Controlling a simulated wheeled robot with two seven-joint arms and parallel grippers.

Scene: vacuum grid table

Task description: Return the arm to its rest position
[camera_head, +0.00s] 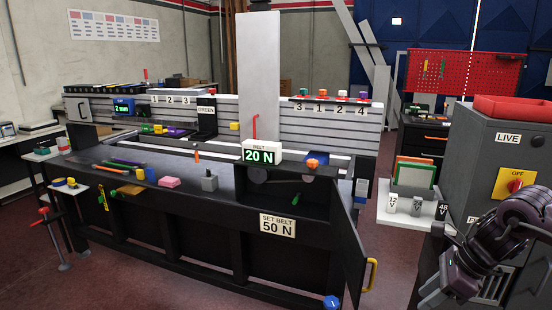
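My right arm (515,228) comes in at the lower right edge, dark and jointed. My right gripper (432,285) is at its lower left end, in front of the grey cabinet. Its fingers are small and partly cut by the frame's bottom edge, so I cannot tell whether they are open or shut. I see nothing held in it. My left arm and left gripper are not in view.
A grey cabinet (480,160) with an OFF switch (516,183) stands close to my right arm. A white shelf (400,212) with numbered weights is left of it. The long workbench (235,215) has an open door (350,255) at its right end.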

